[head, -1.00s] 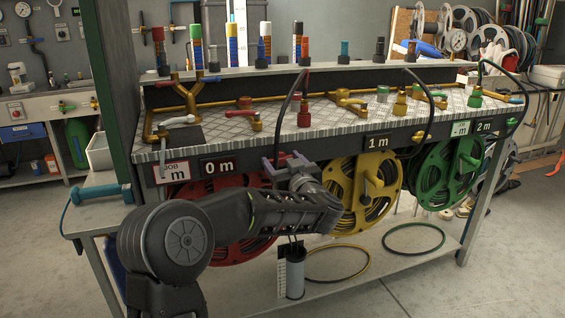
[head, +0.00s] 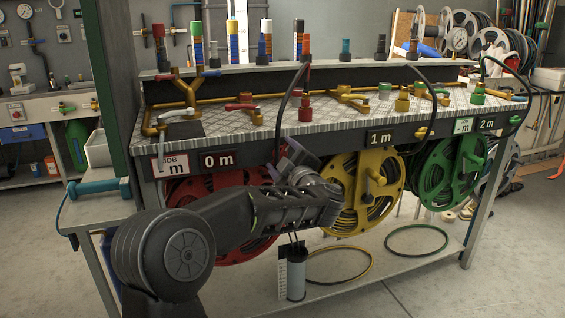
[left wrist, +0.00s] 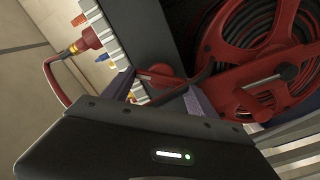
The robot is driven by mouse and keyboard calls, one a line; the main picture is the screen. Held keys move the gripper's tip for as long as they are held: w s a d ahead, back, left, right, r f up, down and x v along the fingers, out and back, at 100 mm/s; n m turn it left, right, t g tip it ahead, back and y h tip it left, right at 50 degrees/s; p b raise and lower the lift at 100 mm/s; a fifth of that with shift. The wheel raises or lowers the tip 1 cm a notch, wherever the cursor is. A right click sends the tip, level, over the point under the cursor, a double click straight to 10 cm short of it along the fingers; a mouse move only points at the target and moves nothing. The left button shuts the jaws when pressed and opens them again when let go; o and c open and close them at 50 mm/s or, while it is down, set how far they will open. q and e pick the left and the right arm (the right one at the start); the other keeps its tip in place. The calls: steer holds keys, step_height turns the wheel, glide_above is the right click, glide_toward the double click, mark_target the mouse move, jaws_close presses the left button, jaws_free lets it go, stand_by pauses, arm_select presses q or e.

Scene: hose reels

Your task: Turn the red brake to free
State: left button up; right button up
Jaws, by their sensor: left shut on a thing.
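The red brake (left wrist: 160,76) shows in the left wrist view as a round red knob with a short lever, on the dark bench front beside the red hose reel (left wrist: 262,55). My left gripper (left wrist: 160,92) has its purple fingers on either side of the brake and is shut on it. In the head view my left gripper (head: 284,160) is at the bench front, to the right of the 0 m label (head: 218,160) and above the red reel (head: 215,190). There my gripper and wrist hide the brake. Its exact setting cannot be told. My right gripper is not in view.
A black hose (head: 283,108) arches down from the bench top near my gripper. The yellow reel (head: 362,195) and green reel (head: 452,172) hang to the right. Valves and pipes (head: 255,100) line the bench top. A grey cylinder (head: 296,275) stands below my forearm.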

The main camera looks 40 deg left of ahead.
arm_select(q)
steer(key=n+b, duration=0.2)
steer(key=n, duration=0.1)
steer(key=n+b, duration=0.1)
steer(key=shift+f+n, duration=0.25)
steer(key=shift+n, duration=0.05)
steer(key=shift+r+n+b, duration=0.1)
steer(key=shift+n+b, duration=0.8)
steer(key=shift+n, duration=0.5)
steer(key=o, duration=1.4)
steer(key=shift+c, duration=0.2)
steer(key=p+v, duration=0.1)
steer(key=v, duration=0.6)
steer(key=shift+s+d, duration=0.25)
steer(key=shift+d, duration=0.1)
